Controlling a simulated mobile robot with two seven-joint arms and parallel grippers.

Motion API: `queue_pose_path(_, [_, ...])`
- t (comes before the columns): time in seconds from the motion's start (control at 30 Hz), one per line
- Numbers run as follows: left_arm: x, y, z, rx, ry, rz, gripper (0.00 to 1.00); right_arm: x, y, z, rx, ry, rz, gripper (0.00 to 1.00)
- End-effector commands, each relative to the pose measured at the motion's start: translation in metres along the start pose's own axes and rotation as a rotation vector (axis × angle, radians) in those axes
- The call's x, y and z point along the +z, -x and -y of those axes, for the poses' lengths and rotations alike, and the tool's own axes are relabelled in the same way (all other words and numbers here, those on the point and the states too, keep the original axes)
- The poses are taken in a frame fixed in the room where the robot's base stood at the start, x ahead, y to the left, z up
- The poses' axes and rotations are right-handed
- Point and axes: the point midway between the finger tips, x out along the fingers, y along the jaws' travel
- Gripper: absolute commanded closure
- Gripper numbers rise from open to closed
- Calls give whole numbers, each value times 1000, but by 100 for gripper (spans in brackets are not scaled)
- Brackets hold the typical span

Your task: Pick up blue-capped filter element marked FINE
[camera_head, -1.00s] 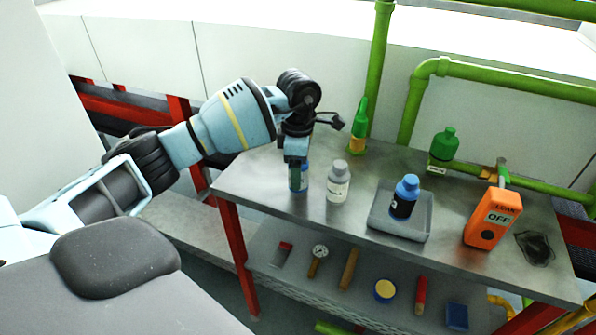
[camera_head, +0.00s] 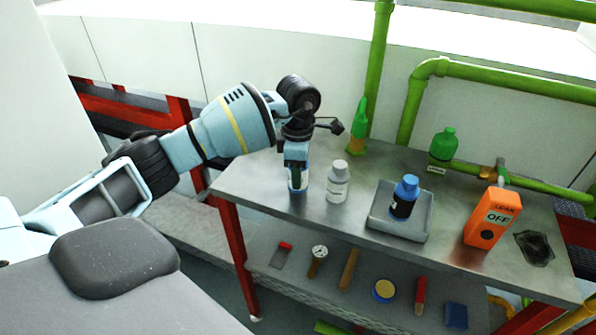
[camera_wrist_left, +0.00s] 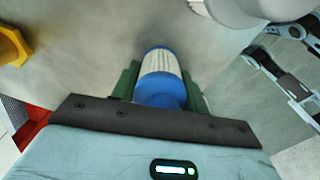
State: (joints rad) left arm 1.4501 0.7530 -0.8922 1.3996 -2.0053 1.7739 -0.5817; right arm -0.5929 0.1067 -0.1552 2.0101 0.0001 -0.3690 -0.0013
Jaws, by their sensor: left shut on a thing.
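In the left wrist view the filter element (camera_wrist_left: 160,72) shows a white pleated body between blue ends. My left gripper (camera_head: 297,174) points down over it and is shut on it; the green fingers (camera_wrist_left: 158,82) lie on both sides of it. No FINE marking is legible. My right gripper is out of view.
A grey tray (camera_head: 378,222) holds a blue-capped dark bottle (camera_head: 405,197). A green spray bottle (camera_head: 358,128), a green bottle (camera_head: 442,148) and an orange OFF device (camera_head: 491,218) stand farther along the table (camera_head: 250,185).

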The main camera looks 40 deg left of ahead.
Motion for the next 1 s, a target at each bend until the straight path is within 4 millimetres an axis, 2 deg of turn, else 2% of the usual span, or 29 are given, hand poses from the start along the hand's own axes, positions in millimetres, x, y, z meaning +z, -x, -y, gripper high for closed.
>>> queue_pose_path(0.17, [0,8,0,2,0,2,81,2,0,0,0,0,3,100])
queue_pose_path(0.4, [-1,37,2,0,-1,0,81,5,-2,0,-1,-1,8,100])
queue_pose_path(0.67, [-11,39,45,1,-3,-1,81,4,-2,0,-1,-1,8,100])
queue_pose_path(1.0, [-26,45,112,1,-3,-1,81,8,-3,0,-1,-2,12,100])
